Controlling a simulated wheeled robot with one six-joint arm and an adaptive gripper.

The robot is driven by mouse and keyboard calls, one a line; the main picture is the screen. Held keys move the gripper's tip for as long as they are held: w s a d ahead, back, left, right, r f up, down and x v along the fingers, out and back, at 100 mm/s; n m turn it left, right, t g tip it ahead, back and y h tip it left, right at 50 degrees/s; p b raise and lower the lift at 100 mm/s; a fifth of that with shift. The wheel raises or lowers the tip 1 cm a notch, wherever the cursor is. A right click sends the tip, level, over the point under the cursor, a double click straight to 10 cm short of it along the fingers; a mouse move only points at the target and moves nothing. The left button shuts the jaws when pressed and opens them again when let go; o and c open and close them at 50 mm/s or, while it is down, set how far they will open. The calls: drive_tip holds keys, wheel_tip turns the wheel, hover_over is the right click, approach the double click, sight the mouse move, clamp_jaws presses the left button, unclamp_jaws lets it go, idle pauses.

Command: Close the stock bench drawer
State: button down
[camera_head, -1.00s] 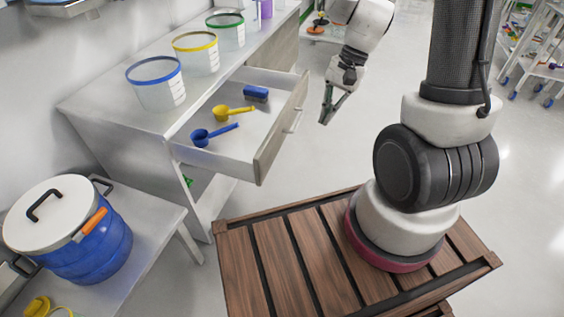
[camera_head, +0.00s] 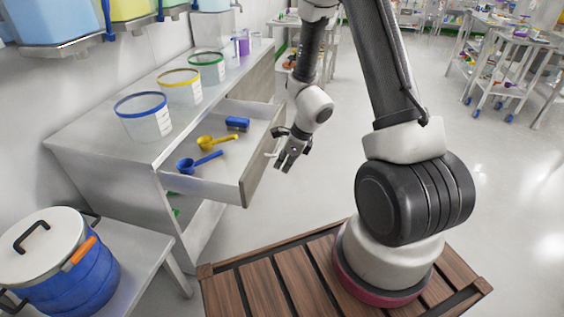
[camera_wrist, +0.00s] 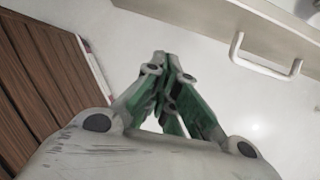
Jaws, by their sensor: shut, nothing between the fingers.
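The stock bench drawer (camera_head: 245,181) is pulled out from the bench (camera_head: 150,152). A blue scoop (camera_head: 199,162), a yellow scoop (camera_head: 216,142) and a blue brush-like block (camera_head: 237,124) lie inside it. My gripper (camera_head: 283,168) is just outside the drawer front, to its right, pointing down. In the wrist view my gripper (camera_wrist: 168,58) is shut and empty. The drawer's handle (camera_wrist: 264,58) shows at the upper right of that view, apart from the fingertips. My gripper partly covers the handle in the head view.
Several clear tubs with coloured rims, such as the blue-rimmed one (camera_head: 143,120), stand on the bench top. A blue drum with a white lid (camera_head: 45,250) stands on a low table at left. The floor right of the drawer is clear.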

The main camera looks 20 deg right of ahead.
drive_tip(key=w+a+f, duration=0.3)
drive_tip(key=a+f, duration=0.2)
drive_tip(key=shift+w+f, duration=0.4)
drive_tip(key=shift+a, duration=0.15)
